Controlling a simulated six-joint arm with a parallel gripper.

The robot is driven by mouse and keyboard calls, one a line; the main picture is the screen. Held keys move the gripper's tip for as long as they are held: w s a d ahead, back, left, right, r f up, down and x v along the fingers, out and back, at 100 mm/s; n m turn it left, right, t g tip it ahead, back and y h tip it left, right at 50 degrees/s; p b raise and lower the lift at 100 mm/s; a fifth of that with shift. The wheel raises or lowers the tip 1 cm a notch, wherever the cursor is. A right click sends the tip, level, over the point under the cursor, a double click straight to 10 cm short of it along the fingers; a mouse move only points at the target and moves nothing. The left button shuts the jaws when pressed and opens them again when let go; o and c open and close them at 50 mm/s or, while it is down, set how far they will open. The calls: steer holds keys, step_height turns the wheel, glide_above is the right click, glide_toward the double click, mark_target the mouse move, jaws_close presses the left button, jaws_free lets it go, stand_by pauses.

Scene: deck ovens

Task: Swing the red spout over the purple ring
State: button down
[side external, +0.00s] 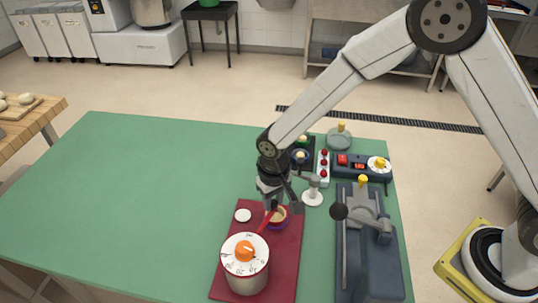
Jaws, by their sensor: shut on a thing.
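The red spout (264,222) sticks out from a round dispenser (246,273) with a white dial top and an orange knob. It points up and right in the picture. My gripper (271,206) is shut on the spout near its outer end, and its fingers hide part of that end. The purple ring (281,226) lies on the dark red board (281,270), around a tan round piece, just right of the spout's end. The gripper partly covers the ring, so I cannot tell whether the spout's tip is over it or beside it.
A white disc (243,215) lies on the board left of the gripper. The green table's left half (130,200) is clear.

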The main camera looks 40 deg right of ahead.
steer(key=shift+c, duration=2.1)
jaws_free()
steer(key=shift+r, duration=0.15)
steer(key=shift+r, duration=3.8)
steer(key=shift+d, duration=0.15)
steer(key=s+d+r+t, duration=0.1)
steer(key=s+d, duration=0.5)
steer(key=d, duration=0.3)
steer(key=s+d+r+t, duration=0.1)
steer(key=s+d, duration=0.5)
steer(key=d, duration=0.2)
steer(key=shift+s+d+r+t, duration=0.2)
steer(key=shift+d+r+t, duration=0.1)
steer(key=shift+d, duration=0.1)
